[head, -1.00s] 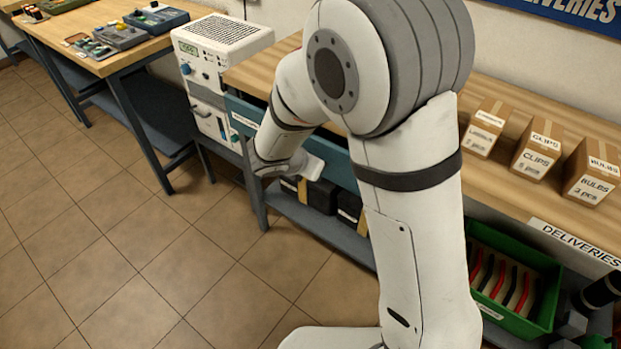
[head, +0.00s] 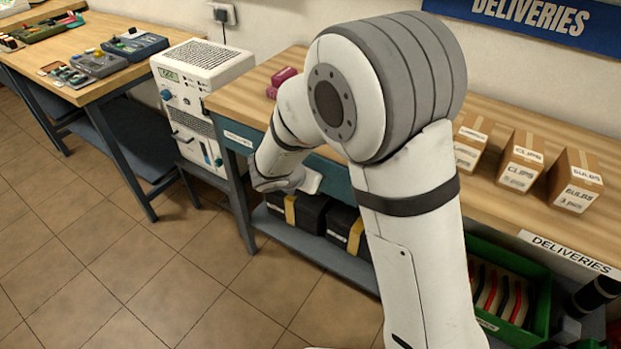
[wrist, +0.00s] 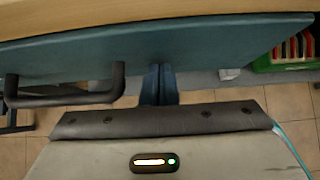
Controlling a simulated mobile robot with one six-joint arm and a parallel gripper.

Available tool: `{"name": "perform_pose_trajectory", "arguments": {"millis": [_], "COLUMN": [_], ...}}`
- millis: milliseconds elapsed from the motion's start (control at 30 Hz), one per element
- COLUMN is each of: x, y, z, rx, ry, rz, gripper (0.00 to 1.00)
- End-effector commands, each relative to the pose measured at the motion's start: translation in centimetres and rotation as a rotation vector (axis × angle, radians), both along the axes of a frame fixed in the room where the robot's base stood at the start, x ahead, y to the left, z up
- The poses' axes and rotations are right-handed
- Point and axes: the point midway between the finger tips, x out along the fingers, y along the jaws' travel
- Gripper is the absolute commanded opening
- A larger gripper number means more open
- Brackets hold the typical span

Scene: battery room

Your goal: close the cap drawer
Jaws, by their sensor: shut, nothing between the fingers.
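The teal drawer front (head: 238,138) is below the wooden bench top, with a white label too small to read. My arm hides much of it. In the wrist view the drawer front (wrist: 215,55) spans the top of the picture under the wood edge, with a dark bar handle (wrist: 75,99) at left. My gripper (wrist: 158,72) is shut and empty, its fingertips at the lower edge of the front, right of the handle. I cannot tell whether they touch it, or whether the drawer is fully in. My gripper is mostly hidden in the head view.
Black boxes with yellow bands (head: 311,213) stand on the shelf below. A white instrument cabinet (head: 190,90) is left of the bench. Cardboard boxes (head: 522,160) and pink items (head: 284,78) are on the bench top (head: 255,80). A green crate (head: 537,318) is lower right. Tiled floor (head: 130,260) at left is clear.

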Motion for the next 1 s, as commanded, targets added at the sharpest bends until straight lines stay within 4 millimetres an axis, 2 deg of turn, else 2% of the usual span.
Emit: {"name": "perform_pose_trajectory", "arguments": {"millis": [200,300,533,700,900,1000], "x": [-2.6,-4.3,-7.2,-8.3,-8.6,-8.6], "y": [1.8,2.8,4.1,4.6,4.7,3.9], "z": [0.2,2.6,5.7,6.8,7.1,7.6], "rx": [0.003,0.007,0.007,0.006,0.004,0.024], "ry": [-0.003,-0.004,-0.001,0.002,0.002,0.0], "rz": [-0.001,0.004,-0.001,-0.004,-0.006,-0.042], "gripper": [0.0,0.0,0.0,0.0,0.0,0.0]}}
